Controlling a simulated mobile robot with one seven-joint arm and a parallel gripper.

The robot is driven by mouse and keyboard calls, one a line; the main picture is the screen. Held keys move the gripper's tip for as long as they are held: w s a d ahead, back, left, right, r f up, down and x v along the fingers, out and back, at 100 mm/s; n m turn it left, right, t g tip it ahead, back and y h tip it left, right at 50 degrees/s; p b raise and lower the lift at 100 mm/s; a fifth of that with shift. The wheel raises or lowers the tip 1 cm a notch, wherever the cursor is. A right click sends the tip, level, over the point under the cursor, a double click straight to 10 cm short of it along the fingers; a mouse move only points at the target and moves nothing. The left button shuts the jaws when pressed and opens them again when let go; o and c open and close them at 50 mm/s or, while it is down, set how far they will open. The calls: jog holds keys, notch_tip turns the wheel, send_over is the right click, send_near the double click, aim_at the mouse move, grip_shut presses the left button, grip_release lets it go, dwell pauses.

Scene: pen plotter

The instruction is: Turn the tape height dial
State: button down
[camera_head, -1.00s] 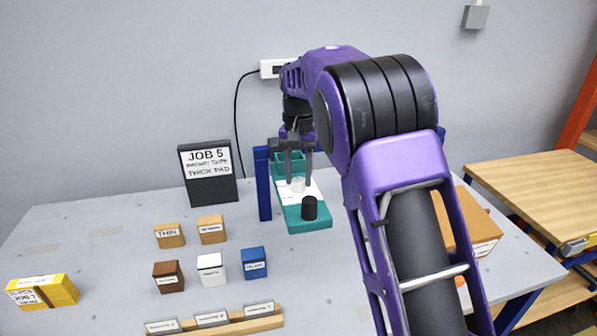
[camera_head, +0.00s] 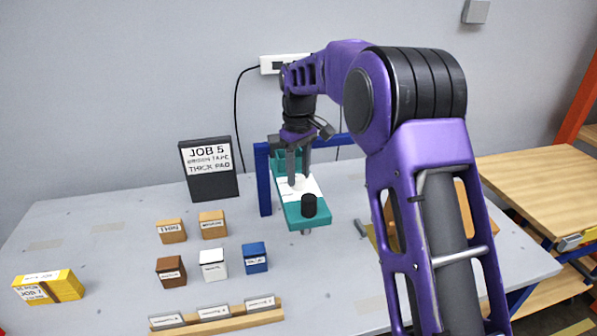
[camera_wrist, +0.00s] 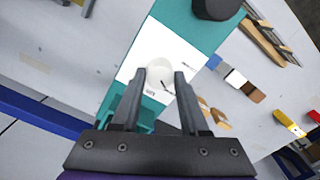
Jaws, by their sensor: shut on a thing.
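The tape height dial is a small white round knob (camera_wrist: 160,72) with a dark pointer line. It sits on a white label plate (camera_wrist: 182,48) on the teal plotter arm (camera_head: 307,211). In the wrist view my gripper (camera_wrist: 160,80) has one finger on each side of the dial, shut on it. In the head view my gripper (camera_head: 297,178) points down at the dial (camera_head: 298,181), and its fingers partly hide the dial. A black knob (camera_head: 309,205) stands at the near end of the teal arm, apart from my fingers. Small print beside the dial is too blurred to read.
A blue frame (camera_head: 263,180) stands behind the teal arm. A black sign (camera_head: 209,169) reads JOB 5, brown tape, thick pad. Several labelled blocks, a wooden rack (camera_head: 217,321) and a yellow block (camera_head: 48,287) lie to the left on the grey table.

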aim_at(298, 177)
jog(key=n, duration=0.5)
jog(key=shift+n, duration=0.3)
jog(key=n, duration=0.5)
jog(key=shift+n, duration=0.3)
jog(key=shift+c, duration=2.1)
grip_release()
notch_tip(298, 177, up, 17)
jog(key=shift+r, duration=0.2)
